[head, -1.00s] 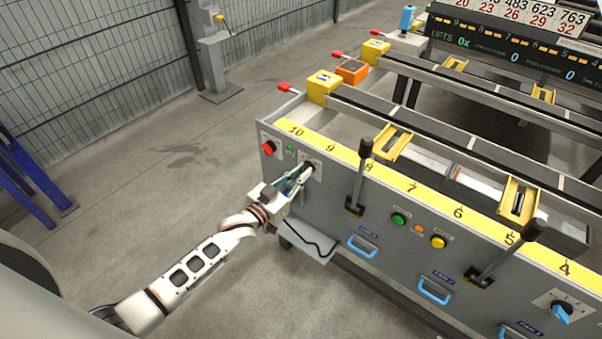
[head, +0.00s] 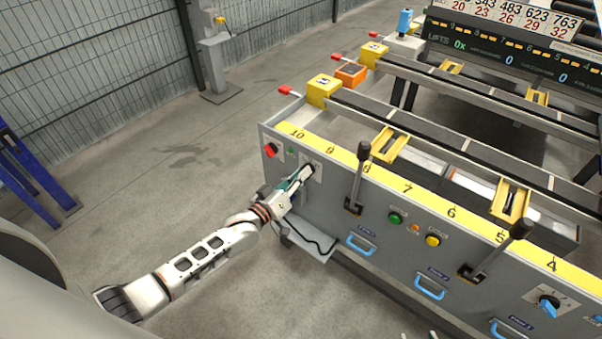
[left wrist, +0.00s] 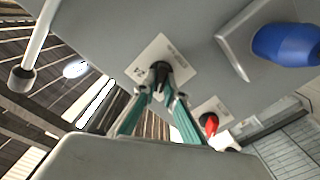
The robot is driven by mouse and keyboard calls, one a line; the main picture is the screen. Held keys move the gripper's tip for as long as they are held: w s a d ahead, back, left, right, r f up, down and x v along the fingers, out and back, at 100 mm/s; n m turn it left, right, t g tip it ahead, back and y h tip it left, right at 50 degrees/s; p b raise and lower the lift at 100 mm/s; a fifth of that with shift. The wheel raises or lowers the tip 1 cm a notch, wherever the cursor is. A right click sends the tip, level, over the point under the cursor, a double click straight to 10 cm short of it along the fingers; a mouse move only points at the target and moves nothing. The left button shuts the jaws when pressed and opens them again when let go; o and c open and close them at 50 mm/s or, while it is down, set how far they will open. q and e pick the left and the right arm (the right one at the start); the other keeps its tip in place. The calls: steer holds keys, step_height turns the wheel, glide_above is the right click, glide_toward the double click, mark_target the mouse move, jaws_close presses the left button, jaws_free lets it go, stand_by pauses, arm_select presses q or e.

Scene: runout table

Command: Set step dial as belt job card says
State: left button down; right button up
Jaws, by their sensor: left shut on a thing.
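A black dial knob (left wrist: 160,70) sits on a small white plate (left wrist: 172,52) on the grey front panel, in the left wrist view. The plate carries small marks that I cannot read clearly. My left gripper (left wrist: 160,88) is shut on the knob, one green-lined finger on each side. In the head view the left gripper (head: 304,178) reaches the same plate near the panel's left end, and its fingers partly hide the knob. A blue dial (head: 549,305) on its own plate is far right on the panel. I cannot make out a job card.
A red switch (head: 271,150) is left of the held knob. To its right are a black-knobbed lever (head: 358,178), a green button (head: 395,218), a yellow button (head: 433,240) and blue handles (head: 361,245). A shelf with a cable (head: 306,243) juts out below.

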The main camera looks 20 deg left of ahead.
arm_select(q)
steer(key=shift+f+n, duration=0.1)
steer(key=shift+n, duration=0.9)
steer(key=c, duration=2.1)
jaws_free()
steer(key=v, duration=1.2)
steer(key=shift+s, duration=0.1)
